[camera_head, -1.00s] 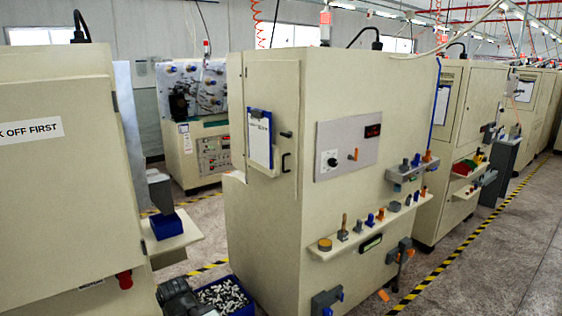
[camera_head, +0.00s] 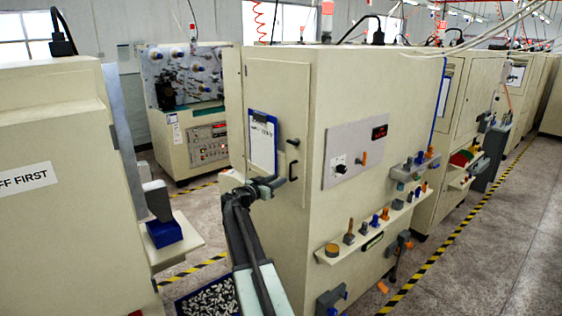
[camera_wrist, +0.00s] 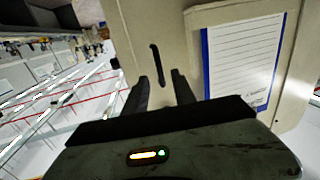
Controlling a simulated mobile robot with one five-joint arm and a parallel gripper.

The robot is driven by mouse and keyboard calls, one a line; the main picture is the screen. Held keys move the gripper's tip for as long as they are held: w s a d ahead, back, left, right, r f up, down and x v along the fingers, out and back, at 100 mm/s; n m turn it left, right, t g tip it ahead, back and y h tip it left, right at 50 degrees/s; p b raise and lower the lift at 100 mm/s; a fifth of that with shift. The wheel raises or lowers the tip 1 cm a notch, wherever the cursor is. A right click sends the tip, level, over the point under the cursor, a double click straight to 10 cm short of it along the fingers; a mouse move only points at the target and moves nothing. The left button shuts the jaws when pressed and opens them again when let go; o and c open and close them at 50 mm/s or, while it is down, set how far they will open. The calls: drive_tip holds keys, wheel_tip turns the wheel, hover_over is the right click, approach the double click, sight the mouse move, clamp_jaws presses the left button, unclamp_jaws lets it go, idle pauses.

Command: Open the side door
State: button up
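The side door (camera_head: 282,85) is a cream panel on the left face of the central cabinet, and it looks closed. A clipboard (camera_head: 262,142) with white paper hangs on it. A black bar handle (camera_head: 293,171) sits low by its right edge, below a small dark knob (camera_head: 294,142). My gripper (camera_head: 277,183) is just left of the handle, below the clipboard. In the wrist view my gripper (camera_wrist: 162,82) is open and empty, its two dark fingers apart. The handle (camera_wrist: 157,64) shows beyond the fingertips, roughly in line with the gap. I cannot tell the remaining distance.
A cream machine labelled "FF FIRST" (camera_head: 50,160) stands close on the left, with a shelf bearing a blue bin (camera_head: 163,232). A blue crate of small parts (camera_head: 208,300) lies on the floor near my arm. A shelf with several fittings (camera_head: 345,249) juts from the cabinet front.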

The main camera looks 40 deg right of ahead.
sight(290, 171)
drive_tip(key=d, duration=0.5)
drive_tip(key=d+r, duration=0.1)
drive_tip(key=d, duration=0.2)
drive_tip(key=shift+w+d, duration=0.35)
drive_tip(key=shift+w, duration=0.05)
clamp_jaws()
drive_tip(key=shift+a, duration=0.1)
idle(0.8)
drive_tip(key=shift+d, duration=0.25)
drive_tip(key=shift+a+h, duration=0.2)
drive_tip(key=shift+h, duration=0.1)
drive_tip(key=shift+s+m+g, duration=0.15)
drive_tip(key=shift+m+g, duration=0.15)
